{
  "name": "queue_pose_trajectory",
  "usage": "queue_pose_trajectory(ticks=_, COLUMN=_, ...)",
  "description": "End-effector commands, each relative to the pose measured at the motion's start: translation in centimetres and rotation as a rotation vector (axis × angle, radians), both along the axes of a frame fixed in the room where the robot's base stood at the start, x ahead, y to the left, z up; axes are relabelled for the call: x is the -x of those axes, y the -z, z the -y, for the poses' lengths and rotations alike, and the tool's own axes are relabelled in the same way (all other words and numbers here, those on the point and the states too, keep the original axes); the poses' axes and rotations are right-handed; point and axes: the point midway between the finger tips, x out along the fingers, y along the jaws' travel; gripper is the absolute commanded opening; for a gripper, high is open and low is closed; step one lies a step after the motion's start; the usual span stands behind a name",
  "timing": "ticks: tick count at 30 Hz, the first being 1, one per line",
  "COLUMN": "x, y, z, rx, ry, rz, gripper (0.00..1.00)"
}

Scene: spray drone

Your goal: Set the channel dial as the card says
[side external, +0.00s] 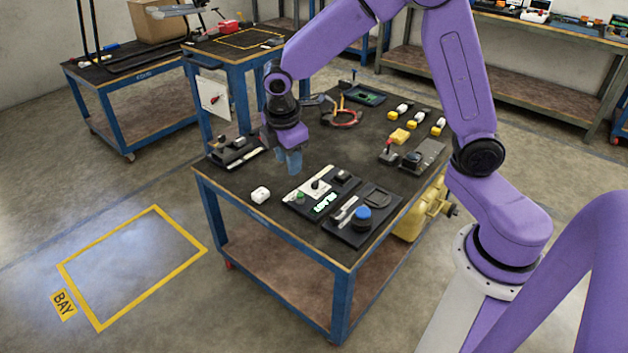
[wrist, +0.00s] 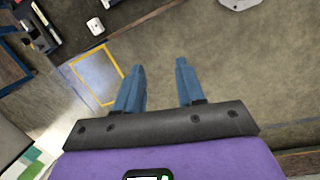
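A black control panel (side external: 322,191) lies on the near part of the workbench. Its pale plate carries a black knob (side external: 316,184), which looks like the channel dial, beside a green button (side external: 299,196) and a lit green display (side external: 326,202). The dial's setting and the display text are too small to read. A white sheet (side external: 213,97) with a dark red mark hangs on the cart behind; I cannot tell whether it is the card. My gripper (side external: 290,160) is above the bench, left of and behind the panel. In the wrist view its blue fingers (wrist: 158,82) are apart and empty.
A white block (side external: 261,195) sits left of the panel. A second panel with a blue knob (side external: 363,213) lies to its right. A joystick box (side external: 388,152), red-handled pliers (side external: 343,119) and several yellow-and-white items stand farther back. A yellow floor bay (side external: 132,262) is empty.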

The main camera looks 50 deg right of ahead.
Motion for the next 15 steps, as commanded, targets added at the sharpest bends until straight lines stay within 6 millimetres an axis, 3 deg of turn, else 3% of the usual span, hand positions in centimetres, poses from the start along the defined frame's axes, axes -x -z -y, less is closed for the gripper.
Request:
queue_pose_trajectory(ticks=1, x=-2.1, y=1.1, z=0.9, rx=0.02, ry=-0.009, rz=-0.008, gripper=0.38)
queue_pose_trajectory(ticks=6, x=-7.8, y=4.4, z=4.8, rx=0.085, ry=-0.063, rz=-0.035, gripper=0.38)
queue_pose_trajectory(ticks=12, x=-12.9, y=9.0, z=11.0, rx=0.153, ry=-0.128, rz=-0.083, gripper=0.38)
queue_pose_trajectory(ticks=15, x=-14.5, y=11.4, z=14.3, rx=0.181, ry=-0.159, rz=-0.115, gripper=0.38)
